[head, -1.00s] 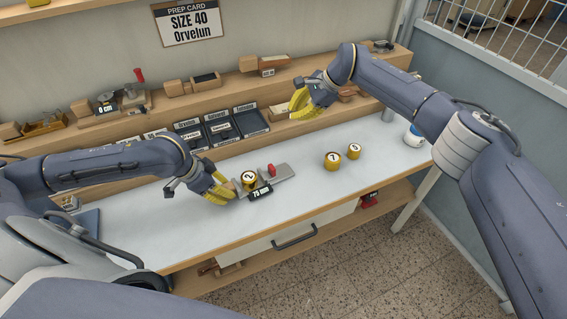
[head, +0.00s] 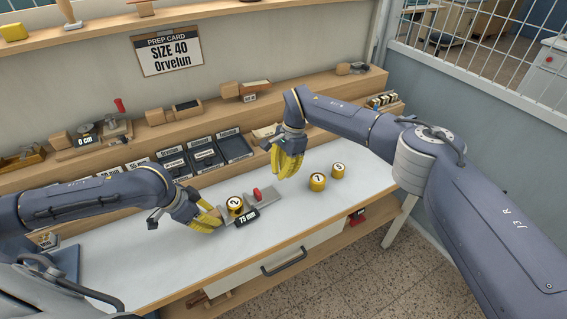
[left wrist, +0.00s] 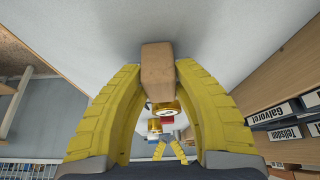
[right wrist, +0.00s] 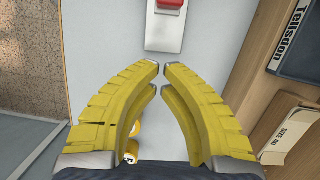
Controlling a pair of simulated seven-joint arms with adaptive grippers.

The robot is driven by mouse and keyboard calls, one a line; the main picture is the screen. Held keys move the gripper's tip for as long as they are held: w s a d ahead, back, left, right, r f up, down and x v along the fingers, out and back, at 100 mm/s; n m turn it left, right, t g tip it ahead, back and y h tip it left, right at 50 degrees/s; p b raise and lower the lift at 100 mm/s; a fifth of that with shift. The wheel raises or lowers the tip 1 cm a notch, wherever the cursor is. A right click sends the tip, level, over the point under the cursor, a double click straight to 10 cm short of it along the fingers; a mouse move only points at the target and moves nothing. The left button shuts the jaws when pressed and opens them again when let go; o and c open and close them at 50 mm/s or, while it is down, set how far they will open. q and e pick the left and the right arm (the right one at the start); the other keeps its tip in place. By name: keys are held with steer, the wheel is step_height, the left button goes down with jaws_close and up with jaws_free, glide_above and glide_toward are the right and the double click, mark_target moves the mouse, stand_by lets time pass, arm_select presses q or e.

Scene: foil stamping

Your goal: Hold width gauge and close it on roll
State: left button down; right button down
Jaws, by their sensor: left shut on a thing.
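The width gauge (head: 268,200) lies on the white bench, with a red knob and a display reading 75 mm. A gold roll marked 2 (head: 235,205) stands at its left part, near my left gripper; I cannot tell whether both jaws touch it. My left gripper (head: 212,218) is shut on the gauge's wooden handle (left wrist: 157,72). My right gripper (head: 285,168) hangs empty above the bench, right of the gauge. Its fingertips (right wrist: 159,67) are close together with a narrow gap. The gauge's grey end and red knob (right wrist: 169,4) show beyond them.
Two more gold rolls, one marked 1 (head: 317,182) and another (head: 338,171), stand to the right on the bench. Dark labelled trays (head: 204,154) and a wooden shelf with tools lie behind. A card (head: 167,52) reads SIZE 40 Orvelun. The bench's front right is clear.

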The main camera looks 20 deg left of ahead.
steer(key=x, duration=0.4)
steer(key=shift+s+a+f, duration=0.1)
steer(key=shift+a, duration=0.05)
steer(key=shift+s+a, duration=0.6)
steer(key=shift+s, duration=0.2)
steer(key=shift+s+a, duration=0.5)
steer(key=shift+s, duration=0.15)
